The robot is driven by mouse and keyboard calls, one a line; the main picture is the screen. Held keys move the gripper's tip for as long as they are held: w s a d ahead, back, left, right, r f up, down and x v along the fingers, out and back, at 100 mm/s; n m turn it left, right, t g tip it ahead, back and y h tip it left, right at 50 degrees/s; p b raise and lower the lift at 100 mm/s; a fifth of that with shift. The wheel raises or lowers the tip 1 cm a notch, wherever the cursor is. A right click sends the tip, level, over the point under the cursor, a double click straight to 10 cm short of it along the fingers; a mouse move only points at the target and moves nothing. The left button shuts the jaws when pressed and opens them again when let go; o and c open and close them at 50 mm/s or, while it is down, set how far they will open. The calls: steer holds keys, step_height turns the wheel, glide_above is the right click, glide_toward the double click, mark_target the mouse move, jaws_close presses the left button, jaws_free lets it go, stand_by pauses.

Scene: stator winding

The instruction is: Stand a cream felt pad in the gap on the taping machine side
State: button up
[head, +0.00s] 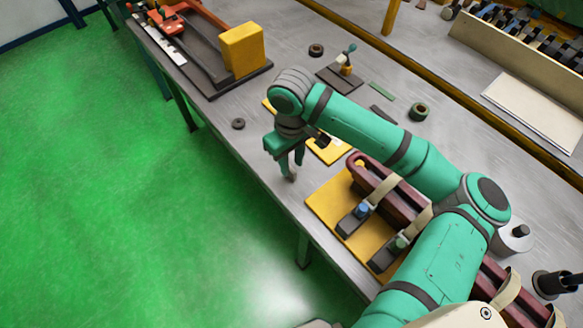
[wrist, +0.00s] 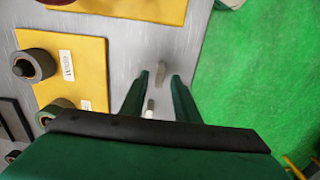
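My gripper (head: 292,170) hangs over the front edge strip of the grey bench, pointing down. Its two green fingers are spread apart in the wrist view (wrist: 160,80). A small greyish-cream piece, perhaps a felt pad (wrist: 160,73), is just beyond the fingertips; a cream bit also shows under the fingers in the head view (head: 292,176). A second small whitish piece (wrist: 149,106) shows between the fingers, nearer the palm. I cannot tell whether either piece touches a finger. A red machine (head: 175,12) with a yellow block (head: 242,50) stands at the far left end; I cannot make out the gap.
Yellow mats (head: 318,200) lie along the bench, one under a maroon coil (head: 385,190) with clamps. Dark rolls (wrist: 35,65) rest by a labelled yellow mat (wrist: 80,60). A dark ring (head: 238,124) lies near the front edge. Beyond that edge is green floor (head: 120,200).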

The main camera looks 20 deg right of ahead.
mark_target(291, 169)
step_height(291, 169, up, 8)
stand_by(0.4)
steer(key=shift+a, duration=0.15)
stand_by(0.3)
